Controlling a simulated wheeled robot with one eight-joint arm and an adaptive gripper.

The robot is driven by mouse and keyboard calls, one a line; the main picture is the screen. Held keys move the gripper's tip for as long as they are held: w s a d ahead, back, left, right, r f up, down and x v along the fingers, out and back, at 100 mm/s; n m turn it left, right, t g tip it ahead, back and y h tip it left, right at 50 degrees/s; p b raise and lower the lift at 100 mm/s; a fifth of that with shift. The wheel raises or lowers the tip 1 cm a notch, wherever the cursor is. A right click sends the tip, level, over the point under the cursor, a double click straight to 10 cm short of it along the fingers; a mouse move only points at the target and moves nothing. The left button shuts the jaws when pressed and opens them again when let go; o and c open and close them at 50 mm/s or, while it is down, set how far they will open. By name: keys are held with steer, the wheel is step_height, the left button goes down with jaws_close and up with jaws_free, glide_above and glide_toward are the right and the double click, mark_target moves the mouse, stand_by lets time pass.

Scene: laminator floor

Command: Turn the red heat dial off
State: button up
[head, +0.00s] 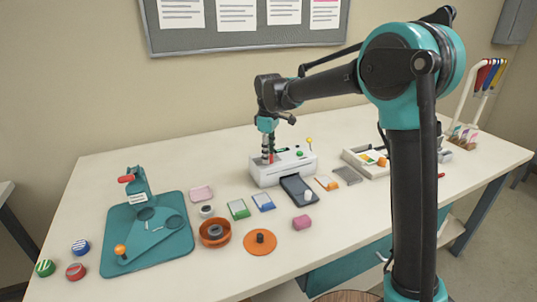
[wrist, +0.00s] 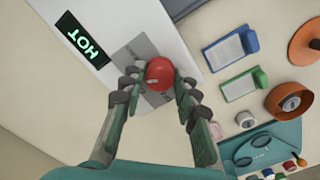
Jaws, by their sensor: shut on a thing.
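The laminator (head: 285,170) is a white box on the table, below my arm in the head view. Its red heat dial (wrist: 159,72) is a round knob on a grey plate (wrist: 142,52) in the wrist view. A small pale mark shows on the dial's lower left. A black display (wrist: 80,38) beside it reads HOT in green. My gripper (wrist: 159,82) has one finger on each side of the dial and is shut on it. In the head view my gripper (head: 267,157) points down at the laminator's left end and largely hides the dial.
A green knob (head: 299,154) and a yellow-tipped lever (head: 309,141) are on the laminator, right of my gripper. A dark tray (head: 298,189) lies in front. A teal press (head: 145,225) stands left. A parts tray (head: 372,161) is right. Small cards and an orange disc (head: 260,243) lie nearer.

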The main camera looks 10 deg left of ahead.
steer(key=shift+n, duration=0.6)
steer(key=o, duration=1.2)
steer(key=shift+c, duration=0.2)
steer(key=shift+r, duration=0.1)
step_height(320, 180, up, 12)
steer(key=shift+s, duration=0.1)
